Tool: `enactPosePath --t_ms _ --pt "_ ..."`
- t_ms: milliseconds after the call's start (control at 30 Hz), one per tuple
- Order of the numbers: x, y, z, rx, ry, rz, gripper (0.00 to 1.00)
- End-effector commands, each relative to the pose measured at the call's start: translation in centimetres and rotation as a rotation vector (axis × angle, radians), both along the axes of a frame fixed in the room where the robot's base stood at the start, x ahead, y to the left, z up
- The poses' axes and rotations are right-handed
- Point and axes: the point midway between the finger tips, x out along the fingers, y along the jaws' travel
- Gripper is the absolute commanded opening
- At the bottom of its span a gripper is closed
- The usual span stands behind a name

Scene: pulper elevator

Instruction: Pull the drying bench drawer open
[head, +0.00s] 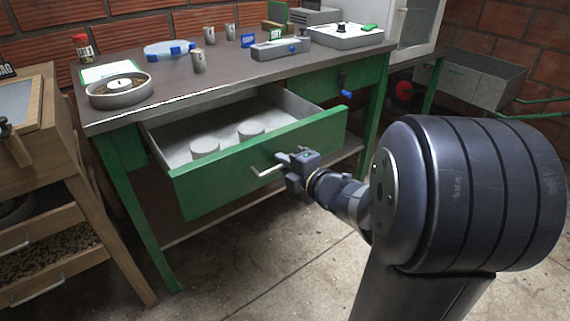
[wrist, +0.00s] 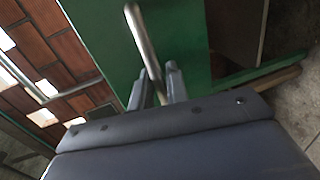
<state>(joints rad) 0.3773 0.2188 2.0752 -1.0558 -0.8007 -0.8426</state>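The drying bench (head: 215,81) is a green-framed table with a dark top. Its wide green drawer (head: 222,174) stands well out from the frame in the head view, its pale inside showing. Two white round lidded pieces sit in it. The drawer's metal bar handle (head: 266,172) is on the front; it also shows in the wrist view (wrist: 143,38) against the green front (wrist: 180,45). My gripper (head: 290,160) is at the right end of the handle. In the wrist view my gripper's fingers (wrist: 156,84) sit on either side of the bar, closed on it.
On the bench top are a round dish (head: 120,92), several metal cups, a grey device (head: 280,49) and a white box with a knob (head: 346,36). A wooden cabinet (head: 62,165) stands at the left. Concrete floor (head: 240,270) is clear in front of the drawer.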

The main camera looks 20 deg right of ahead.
Motion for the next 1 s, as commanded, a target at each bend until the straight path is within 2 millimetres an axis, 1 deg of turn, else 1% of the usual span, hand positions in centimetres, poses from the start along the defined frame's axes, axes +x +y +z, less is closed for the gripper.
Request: enactPosePath --t_ms 167,267,500,633,800,1000 --pt "-0.8 -0.3 0.3 -0.001 0.0 -0.001 0.16" --pt "-2.2 -0.8 0.7 -0.001 0.0 -0.004 0.16" --pt "-6.3 -2.2 1.6 -0.001 0.0 -0.007 0.16" --pt "-8.1 -2.7 1.9 0.001 0.0 -0.005 0.16" --pt "-9.5 -3.2 2.1 -0.001 0.0 -0.004 0.16" --pt "-10.1 -3.3 2.1 0.0 0.0 -0.001 0.16"
